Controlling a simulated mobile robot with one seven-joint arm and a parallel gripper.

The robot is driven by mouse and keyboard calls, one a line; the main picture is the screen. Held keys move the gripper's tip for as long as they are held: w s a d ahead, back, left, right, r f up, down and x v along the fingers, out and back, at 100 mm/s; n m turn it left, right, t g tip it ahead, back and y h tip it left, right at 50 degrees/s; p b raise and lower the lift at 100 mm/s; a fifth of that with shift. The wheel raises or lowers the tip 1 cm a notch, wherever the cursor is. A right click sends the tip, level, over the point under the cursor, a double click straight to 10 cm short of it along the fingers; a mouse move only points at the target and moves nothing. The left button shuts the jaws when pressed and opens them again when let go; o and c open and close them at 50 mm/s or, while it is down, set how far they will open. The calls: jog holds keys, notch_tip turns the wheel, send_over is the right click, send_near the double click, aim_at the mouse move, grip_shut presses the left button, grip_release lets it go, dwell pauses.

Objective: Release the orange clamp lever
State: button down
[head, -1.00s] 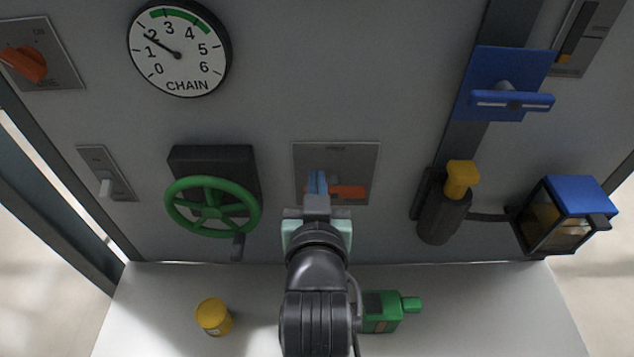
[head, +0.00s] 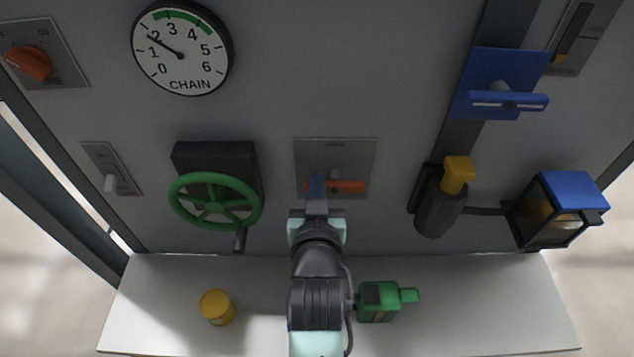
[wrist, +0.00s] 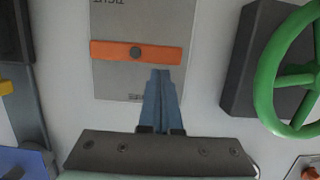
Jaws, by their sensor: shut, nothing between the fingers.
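The orange clamp lever (head: 347,187) lies level across its grey plate (head: 359,154) on the panel. In the wrist view the whole lever (wrist: 112,50) shows, with a dark round pivot at its middle. That view is turned over, with upside-down "TIGHT" lettering at the top of the plate. My gripper (head: 316,182) has its blue fingers together and empty. In the head view they cover the lever's left part. In the wrist view the fingertips (wrist: 160,74) are just beneath the lever's right half; whether they touch it I cannot tell.
A green handwheel (head: 215,201) stands out from the panel left of my gripper. A dark cylinder with a yellow top (head: 458,170) and a blue-topped lantern (head: 571,192) are to the right.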

jog(key=shift+a+f+n+h+b, duration=0.3)
jog(key=shift+n+b, duration=0.05)
jog(key=shift+n, duration=0.45)
jog(key=shift+f, duration=0.1)
jog(key=shift+d+f+n+t+h+b, duration=0.1)
jog(key=shift+f+n+t+h+b, duration=0.5)
jog(key=shift+n+b, duration=1.3)
jog(key=shift+d+f+n+t+h+b, duration=0.15)
jog(key=shift+f+n+h+b, duration=0.8)
jog(key=shift+n, duration=1.7)
jog(key=shift+d+f+n+t+h+b, duration=0.1)
jog(key=shift+f+n+t+h+b, duration=0.25)
jog(key=shift+f+n+b, duration=1.55)
jog(key=shift+r+n, duration=0.6)
jog(key=shift+n, duration=0.05)
